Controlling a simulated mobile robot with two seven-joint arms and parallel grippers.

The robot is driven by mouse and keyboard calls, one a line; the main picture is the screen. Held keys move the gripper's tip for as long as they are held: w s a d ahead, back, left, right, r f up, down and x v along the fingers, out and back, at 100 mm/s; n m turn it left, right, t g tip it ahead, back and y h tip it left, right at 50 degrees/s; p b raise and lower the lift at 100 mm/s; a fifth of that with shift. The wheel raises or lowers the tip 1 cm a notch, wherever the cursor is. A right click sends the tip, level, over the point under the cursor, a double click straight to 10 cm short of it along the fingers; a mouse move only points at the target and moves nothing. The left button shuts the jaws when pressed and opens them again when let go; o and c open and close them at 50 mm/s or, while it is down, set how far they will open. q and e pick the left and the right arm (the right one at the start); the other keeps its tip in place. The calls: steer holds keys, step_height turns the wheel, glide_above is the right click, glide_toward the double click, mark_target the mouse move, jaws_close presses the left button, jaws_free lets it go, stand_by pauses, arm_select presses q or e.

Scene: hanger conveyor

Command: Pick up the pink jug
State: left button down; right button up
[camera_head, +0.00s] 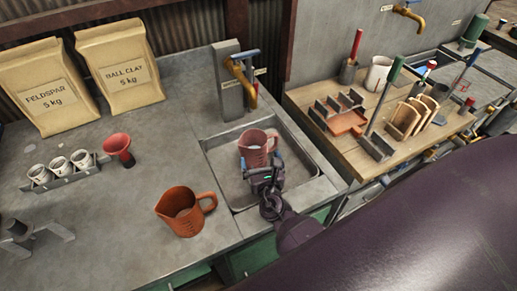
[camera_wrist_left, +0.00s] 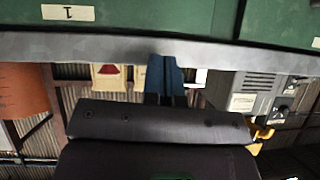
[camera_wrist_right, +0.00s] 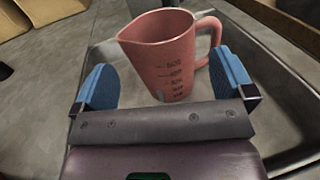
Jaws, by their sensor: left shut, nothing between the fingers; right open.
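The pink jug (camera_head: 257,146) stands upright in the metal sink tray under the tap. In the right wrist view the pink jug (camera_wrist_right: 165,55) shows its measuring marks, with its handle to the right and its spout to the left. My right gripper (camera_head: 263,170) is open at the near side of the jug. Its blue fingers (camera_wrist_right: 165,82) are spread wide, with the jug just beyond and between them. Contact cannot be told. My left gripper (camera_wrist_left: 166,78) is shut and empty, near the edge of a grey counter; it is not visible in the head view.
An orange jug (camera_head: 185,211) stands on the counter left of the sink (camera_head: 222,158). A tap (camera_head: 240,75) rises behind the sink. A red funnel (camera_head: 119,148), a rack of white cups (camera_head: 60,170) and two paper sacks (camera_head: 120,62) are further left. A wooden bench (camera_head: 400,115) with tools is right.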

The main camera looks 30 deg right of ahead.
mark_target(257, 150)
steer(key=shift+p+x, duration=0.45)
steer(key=shift+x, duration=2.85)
steer(key=shift+f, duration=0.1)
steer(key=shift+c, duration=0.2)
steer(key=c, duration=1.1)
steer(key=shift+w+r, duration=0.1)
steer(key=shift+r, duration=0.1)
